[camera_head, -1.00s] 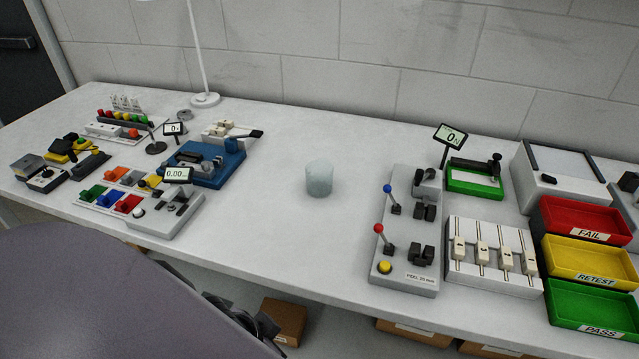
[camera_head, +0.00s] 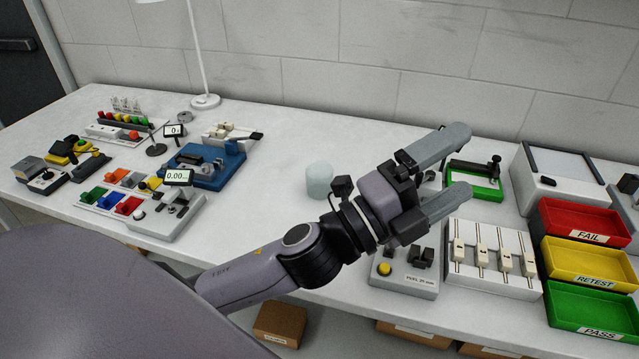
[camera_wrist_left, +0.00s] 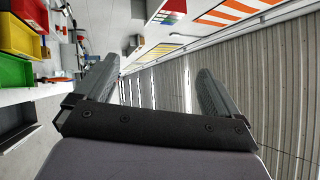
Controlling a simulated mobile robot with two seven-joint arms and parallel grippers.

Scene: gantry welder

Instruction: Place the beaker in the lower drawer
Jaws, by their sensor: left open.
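The beaker (camera_head: 319,178), a pale, frosted cylinder, stands upright on the white bench near its middle in the head view. My left gripper (camera_head: 455,172) is open and empty, raised over the right part of the bench. It is to the right of the beaker and apart from it, with its fingers pointing right. In the left wrist view its two fingers (camera_wrist_left: 155,85) are spread with nothing between them. The beaker does not show in the left wrist view. My right gripper is not in view.
A peel tester (camera_head: 405,280) lies partly behind my left arm. Red, yellow and green trays (camera_head: 590,262) stand at the right end. A blue fixture (camera_head: 208,165) and other devices fill the left. Cardboard boxes (camera_head: 281,322) are below the bench. Bench left of the beaker is clear.

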